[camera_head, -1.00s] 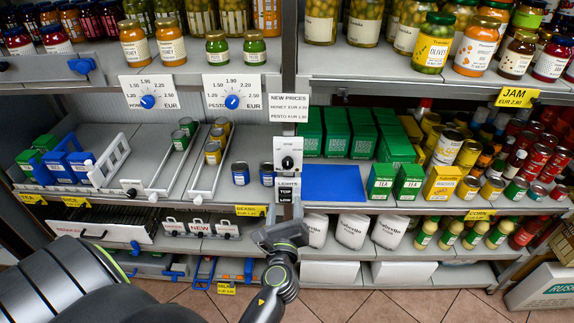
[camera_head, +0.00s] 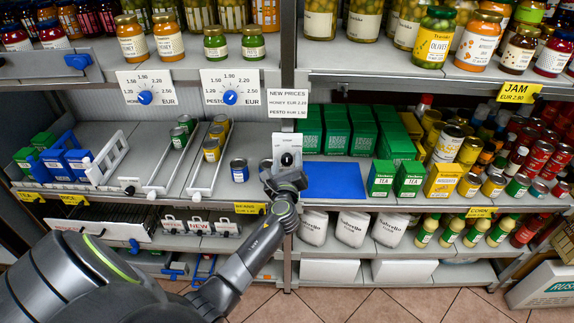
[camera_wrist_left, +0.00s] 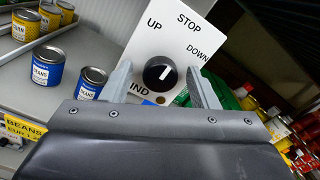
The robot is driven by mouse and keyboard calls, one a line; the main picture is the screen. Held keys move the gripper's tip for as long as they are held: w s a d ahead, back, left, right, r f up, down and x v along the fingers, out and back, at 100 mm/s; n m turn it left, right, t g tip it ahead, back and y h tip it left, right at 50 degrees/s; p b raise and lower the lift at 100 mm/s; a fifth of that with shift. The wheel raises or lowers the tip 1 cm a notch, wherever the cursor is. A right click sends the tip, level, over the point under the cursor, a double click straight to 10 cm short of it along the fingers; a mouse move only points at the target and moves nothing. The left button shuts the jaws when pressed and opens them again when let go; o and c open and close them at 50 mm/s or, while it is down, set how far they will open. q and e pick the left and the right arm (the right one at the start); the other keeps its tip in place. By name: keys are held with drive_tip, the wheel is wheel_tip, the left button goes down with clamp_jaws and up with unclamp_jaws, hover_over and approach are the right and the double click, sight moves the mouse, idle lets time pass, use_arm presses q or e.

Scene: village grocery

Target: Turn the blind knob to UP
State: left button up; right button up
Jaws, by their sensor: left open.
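The blind knob (camera_head: 287,160) is a small black dial on a white plate (camera_head: 290,143) on the shelf post. On the tilted plate (camera_wrist_left: 146,48), UP is at the left, STOP at the top and DOWN at the right; the lower word is partly covered, with "IND" showing. My left gripper (camera_wrist_left: 158,70) is open, with one finger on each side of the knob; contact cannot be told. In the head view the left gripper (camera_head: 284,180) is just below the knob.
Blue cans (camera_wrist_left: 47,65) stand on the shelf left of the plate. Green tea boxes (camera_head: 381,178) and a blue mat (camera_head: 333,181) lie to the right. Two blue price dials, honey (camera_head: 145,97) and pesto (camera_head: 230,97), are at the upper left. A price sign (camera_head: 287,104) hangs above the plate.

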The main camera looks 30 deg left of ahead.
use_arm(q)
drive_tip(key=c, duration=1)
drive_tip(key=shift+o, duration=0.2)
